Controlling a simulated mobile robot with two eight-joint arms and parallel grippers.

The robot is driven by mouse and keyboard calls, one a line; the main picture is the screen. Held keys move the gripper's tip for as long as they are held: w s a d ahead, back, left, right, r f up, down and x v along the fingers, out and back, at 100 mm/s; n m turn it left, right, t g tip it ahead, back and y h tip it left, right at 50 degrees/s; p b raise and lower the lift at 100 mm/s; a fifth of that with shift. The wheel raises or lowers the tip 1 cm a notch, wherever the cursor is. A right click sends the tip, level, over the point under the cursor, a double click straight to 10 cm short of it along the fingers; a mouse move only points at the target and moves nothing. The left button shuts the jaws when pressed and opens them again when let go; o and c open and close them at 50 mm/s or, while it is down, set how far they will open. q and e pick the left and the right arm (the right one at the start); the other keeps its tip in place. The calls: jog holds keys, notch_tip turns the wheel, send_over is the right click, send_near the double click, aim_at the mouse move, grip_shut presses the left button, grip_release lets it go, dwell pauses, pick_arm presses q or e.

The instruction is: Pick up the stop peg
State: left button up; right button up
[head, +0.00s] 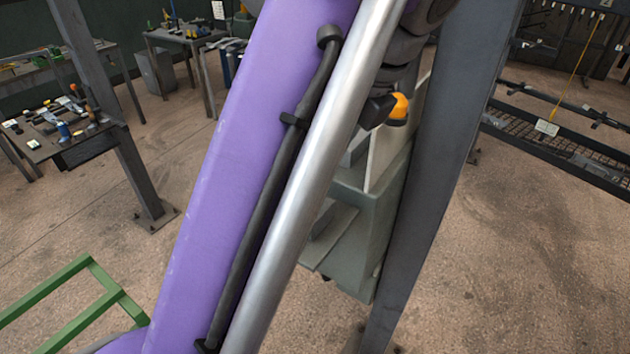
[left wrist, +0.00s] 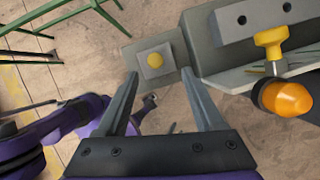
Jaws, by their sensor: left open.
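My left gripper (left wrist: 160,74) is open and empty in the left wrist view, its two fingers well apart. A square grey block with a round yellow top (left wrist: 155,60) shows just beyond and between the fingertips. To the right, a yellow peg-like piece (left wrist: 270,40) stands against a grey bar with dark holes. An orange dome (left wrist: 285,98) is beside its lower end. I cannot tell for certain which yellow piece is the stop peg. In the head view, my purple arm hides much of the work area, and an orange dome (head: 400,106) shows beside it.
A grey-green housing (head: 365,225) stands behind my arm, beside a dark steel post (head: 440,150). A green frame (head: 75,300) is at lower left. Cluttered tables (head: 65,145) stand at the back left. Open floor (head: 540,270) lies at right.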

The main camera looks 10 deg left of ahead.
aim_at(310, 188)
pick_arm(q)
jog(key=f, duration=0.1)
jog(key=a+f+b, duration=0.1)
jog(key=f, duration=0.1)
jog(key=shift+s+a+f+b, duration=0.15)
jog(key=shift+s+f+b, duration=0.2)
jog(key=shift+f+b, duration=0.05)
jog(key=b+x, duration=0.2)
jog(key=x, duration=0.3)
jog(key=shift+w, duration=0.2)
jog(key=shift+a+f, duration=0.1)
jog(key=shift+f, duration=0.25)
jog(key=shift+w, duration=0.1)
pick_arm(e)
jog(key=f, duration=0.1)
jog(key=s+f, duration=0.1)
jog(key=f, duration=0.1)
jog(key=s+f, duration=0.1)
jog(key=f, duration=0.1)
jog(key=shift+f, duration=0.1)
pick_arm(q)
jog(key=shift+w, duration=0.1)
grip_shut()
